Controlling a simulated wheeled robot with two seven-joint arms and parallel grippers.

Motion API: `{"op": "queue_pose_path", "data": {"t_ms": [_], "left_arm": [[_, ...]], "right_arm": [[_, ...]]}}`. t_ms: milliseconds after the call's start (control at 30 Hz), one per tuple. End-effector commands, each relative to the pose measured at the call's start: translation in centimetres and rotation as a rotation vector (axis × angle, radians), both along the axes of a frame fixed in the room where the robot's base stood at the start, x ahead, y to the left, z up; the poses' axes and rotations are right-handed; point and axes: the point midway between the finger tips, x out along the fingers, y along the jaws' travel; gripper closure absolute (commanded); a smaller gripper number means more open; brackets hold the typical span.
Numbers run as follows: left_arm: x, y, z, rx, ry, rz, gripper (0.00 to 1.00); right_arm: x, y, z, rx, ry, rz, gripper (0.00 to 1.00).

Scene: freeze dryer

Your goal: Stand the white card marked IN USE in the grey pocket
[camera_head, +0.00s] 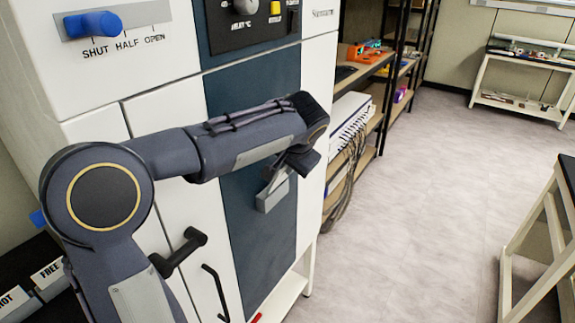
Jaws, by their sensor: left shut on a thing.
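My left gripper (285,171) is in front of the dark blue panel of the white cabinet, its jaws pointing down and away from me. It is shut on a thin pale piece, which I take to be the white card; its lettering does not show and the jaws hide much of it. The small grey pocket (270,202) is on the blue panel just below the jaws. The card and pocket overlap in this view, so I cannot tell whether the card is inside it or in front. My right gripper is not in view.
Cards marked FREE (47,272) and HOT (13,300) stand in a dark holder at lower left. The cabinet has a blue slider (93,24) marked SHUT, HALF, OPEN and black handles (180,252).

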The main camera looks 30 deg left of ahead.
Motion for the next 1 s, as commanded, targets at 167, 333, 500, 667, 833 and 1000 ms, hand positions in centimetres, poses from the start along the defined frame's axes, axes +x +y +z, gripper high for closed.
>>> {"op": "queue_pose_path", "data": {"t_ms": [167,333,500,667,833,1000], "left_arm": [[0.0,0.0,0.0,0.000,0.000,0.000,1.00],[0.0,0.1,-0.3,0.000,0.000,0.000,1.00],[0.0,0.3,-0.9,0.000,0.000,0.000,1.00],[0.0,0.6,-1.5,0.000,0.000,0.000,1.00],[0.1,0.9,-2.1,0.000,0.000,0.001,1.00],[0.1,1.2,-2.7,0.000,0.001,0.001,1.00]], "right_arm": [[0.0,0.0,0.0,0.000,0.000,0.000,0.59],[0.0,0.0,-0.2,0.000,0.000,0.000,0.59],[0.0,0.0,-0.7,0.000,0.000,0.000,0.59],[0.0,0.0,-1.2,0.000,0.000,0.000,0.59],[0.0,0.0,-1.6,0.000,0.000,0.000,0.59],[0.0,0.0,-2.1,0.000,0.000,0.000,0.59]]}}
